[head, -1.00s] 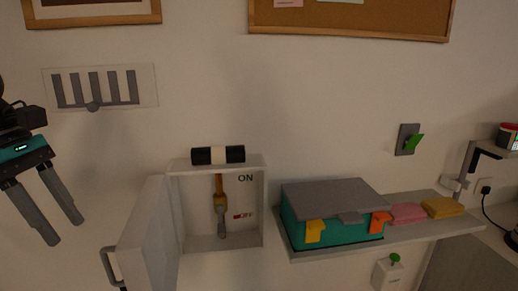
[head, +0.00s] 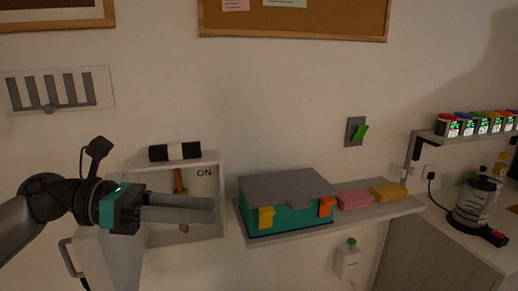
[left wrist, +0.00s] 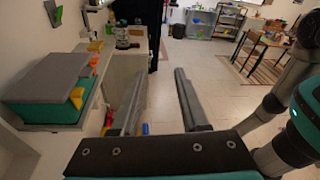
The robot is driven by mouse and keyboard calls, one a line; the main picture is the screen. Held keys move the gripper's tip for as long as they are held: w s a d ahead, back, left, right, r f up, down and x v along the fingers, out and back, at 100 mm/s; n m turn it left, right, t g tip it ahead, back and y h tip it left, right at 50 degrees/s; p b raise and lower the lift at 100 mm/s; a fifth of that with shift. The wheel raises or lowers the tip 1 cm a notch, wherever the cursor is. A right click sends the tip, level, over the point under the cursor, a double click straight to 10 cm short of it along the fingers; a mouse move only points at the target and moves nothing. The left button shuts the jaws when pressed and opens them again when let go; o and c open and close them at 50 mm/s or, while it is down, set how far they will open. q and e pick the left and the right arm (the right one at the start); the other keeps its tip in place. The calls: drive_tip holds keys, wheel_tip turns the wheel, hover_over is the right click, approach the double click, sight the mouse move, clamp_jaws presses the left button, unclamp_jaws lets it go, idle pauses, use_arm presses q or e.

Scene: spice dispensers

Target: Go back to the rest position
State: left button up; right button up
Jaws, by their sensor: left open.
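My left gripper (head: 212,209) is in front of the open white switch box (head: 208,226) in the head view, with its fingers pointing right. It covers part of the box's inside and its lever (head: 179,183). In the left wrist view the two fingers of my left gripper (left wrist: 158,100) are spread apart with nothing between them. My right gripper is in neither view.
A teal case (head: 290,215) with a grey lid stands on a wall shelf (head: 375,208), beside pink (head: 355,199) and yellow (head: 389,192) cloths. Open floor (left wrist: 215,62) shows in the wrist view.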

use_arm(q)
drive_tip(key=w+n+t+y, duration=0.2)
drive_tip(key=w+n+t, duration=0.3)
drive_tip(key=n+t, duration=1.3)
drive_tip(key=s+a+f+n+g+y, duration=0.15)
drive_tip(key=a+f+n+y, duration=0.25)
drive_tip(key=f+n+y, duration=0.45)
drive_tip(key=w+a+f+n+g+y, duration=0.1)
drive_tip(key=a+f+n+g+y, duration=0.15)
drive_tip(key=f+n+y, duration=0.65)
drive_tip(key=s+f+n+g+h, duration=0.2)
drive_tip(key=s+f+n+g, duration=0.45)
drive_tip(key=s+f, duration=0.4)
drive_tip(key=s+f+n+g+h, duration=0.2)
drive_tip(key=s+f+n+g, duration=0.45)
drive_tip(key=s, duration=0.75)
wheel_tip(320, 180, down, 26)
drive_tip(key=s+g+b, duration=0.1)
drive_tip(key=s+b, duration=0.1)
drive_tip(key=b, duration=0.2)
drive_tip(key=s+a+f+g+b, duration=0.1)
drive_tip(key=s+a+f+b, duration=0.1)
drive_tip(key=s+f, duration=1.3)
drive_tip(key=shift+a+f+m+g+b, duration=0.2)
drive_tip(key=shift+f+m+g+b, duration=0.15)
drive_tip(key=shift+f+m, duration=0.15)
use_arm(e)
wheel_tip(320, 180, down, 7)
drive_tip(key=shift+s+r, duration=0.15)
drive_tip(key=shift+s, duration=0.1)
